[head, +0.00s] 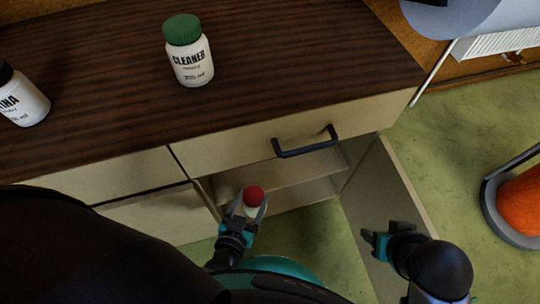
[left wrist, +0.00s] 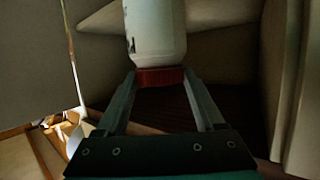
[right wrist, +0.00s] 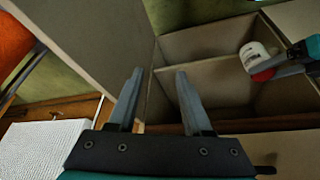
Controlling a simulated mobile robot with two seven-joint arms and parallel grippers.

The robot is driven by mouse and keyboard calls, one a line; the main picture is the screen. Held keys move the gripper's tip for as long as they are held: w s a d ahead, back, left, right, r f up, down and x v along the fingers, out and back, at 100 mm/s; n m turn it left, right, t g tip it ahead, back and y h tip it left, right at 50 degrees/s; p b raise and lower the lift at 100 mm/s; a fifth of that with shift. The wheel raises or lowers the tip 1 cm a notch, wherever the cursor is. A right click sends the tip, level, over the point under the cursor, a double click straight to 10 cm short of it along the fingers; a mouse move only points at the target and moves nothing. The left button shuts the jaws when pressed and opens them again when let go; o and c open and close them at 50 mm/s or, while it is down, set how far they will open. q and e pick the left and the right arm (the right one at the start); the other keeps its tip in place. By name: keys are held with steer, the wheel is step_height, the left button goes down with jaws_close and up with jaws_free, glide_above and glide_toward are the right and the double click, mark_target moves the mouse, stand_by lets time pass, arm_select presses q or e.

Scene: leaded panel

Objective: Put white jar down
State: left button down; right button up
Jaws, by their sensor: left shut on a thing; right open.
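The white jar with a red lid (head: 252,199) is in my left gripper (head: 246,205), in front of the open cabinet compartment (head: 300,190). In the left wrist view, the fingers are shut on its red lid (left wrist: 160,77), and its white body (left wrist: 156,30) extends beyond them. The jar (right wrist: 255,55) also shows in the right wrist view, before the compartment's inner shelf. Whether its base touches anything cannot be told. My right gripper (head: 371,242) is open and empty beside the open cabinet door (head: 365,200); its fingers spread in the right wrist view (right wrist: 158,100).
A white jar with a green lid labelled CLEANER (head: 190,55) and another dark-lidded white jar (head: 20,95) stand on the dark wood countertop (head: 300,60). A drawer with a dark handle (head: 305,145) is above the compartment. An orange object (head: 520,205) stands at right on the green floor.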

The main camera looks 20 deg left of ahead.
arm_select(q)
steer(key=r+b+x, duration=0.1)
steer(key=b+x, duration=0.6)
steer(key=x, duration=0.7)
steer(key=shift+w+r, duration=0.25)
steer(key=shift+w, duration=0.45)
arm_select(e)
steer(key=w+a+r+t+y, duration=0.2)
steer(key=a+t+y, duration=0.1)
steer(key=a+t, duration=0.2)
steer(key=w+a+r+t+y, duration=0.1)
steer(key=w+a+t+y, duration=0.1)
steer(key=a+t, duration=0.4)
steer(key=shift+w+r+t+y, duration=0.3)
steer(key=shift+r+y, duration=0.1)
arm_select(q)
steer(key=shift+f, duration=0.2)
jaws_free()
